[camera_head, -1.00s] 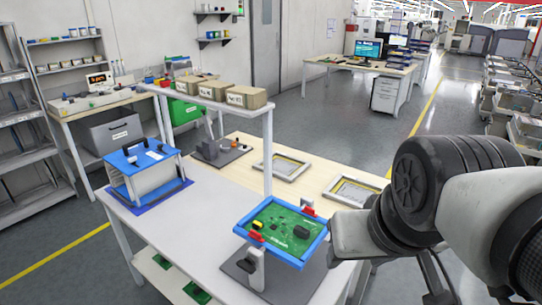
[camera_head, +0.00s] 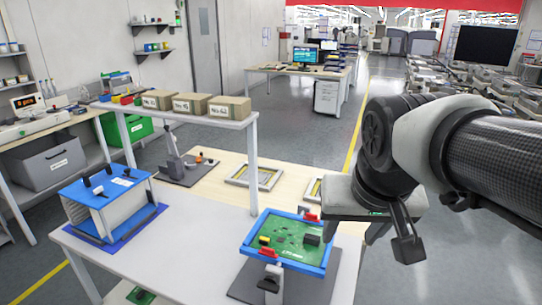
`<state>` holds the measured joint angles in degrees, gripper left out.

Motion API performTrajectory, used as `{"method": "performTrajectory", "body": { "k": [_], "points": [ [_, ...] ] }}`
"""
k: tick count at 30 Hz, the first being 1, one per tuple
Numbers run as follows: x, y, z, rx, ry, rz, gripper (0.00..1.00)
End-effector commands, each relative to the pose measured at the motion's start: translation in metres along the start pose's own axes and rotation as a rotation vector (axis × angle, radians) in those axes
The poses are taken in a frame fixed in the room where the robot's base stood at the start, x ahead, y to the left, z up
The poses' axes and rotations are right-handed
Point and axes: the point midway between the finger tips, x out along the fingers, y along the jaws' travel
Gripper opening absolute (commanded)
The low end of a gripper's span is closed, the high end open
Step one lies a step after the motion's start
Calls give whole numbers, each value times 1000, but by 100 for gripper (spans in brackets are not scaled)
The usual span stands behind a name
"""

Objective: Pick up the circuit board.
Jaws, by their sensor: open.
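The green circuit board (camera_head: 287,239) lies in a blue frame holder (camera_head: 252,245) on a grey base near the front right of the white table. My gripper (camera_head: 388,243) hangs to the right of the holder, apart from the board. One dark finger shows clearly; the other is mostly hidden behind the pale gripper body. The jaws are open, with nothing seen between them.
A shelf with several cardboard boxes (camera_head: 229,107) stands behind the board on a white post (camera_head: 252,170). A blue-topped rack (camera_head: 107,183) stands at the table's left. Yellow-lined frames (camera_head: 255,176) lie behind. The white table's middle (camera_head: 190,225) is clear.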

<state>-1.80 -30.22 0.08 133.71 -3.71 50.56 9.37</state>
Motion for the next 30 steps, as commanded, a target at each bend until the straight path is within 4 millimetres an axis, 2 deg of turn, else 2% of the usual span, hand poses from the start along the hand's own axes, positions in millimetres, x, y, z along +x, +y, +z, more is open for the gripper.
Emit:
{"method": "performTrajectory", "body": {
  "k": [1,5,9,12,15,18,23,30],
  "points": [
    [19,-3,-13,19,-16,10,48],
    [54,-11,-51,84,-38,42,48],
    [107,-24,-92,159,-54,78,48],
    [142,-34,-114,203,-60,100,48],
    [169,-41,-129,236,-62,116,48],
    [184,-45,-137,257,-63,125,48],
    [201,-46,-139,266,-63,130,48],
    [251,-39,-133,265,-67,131,48]
  ]
}}
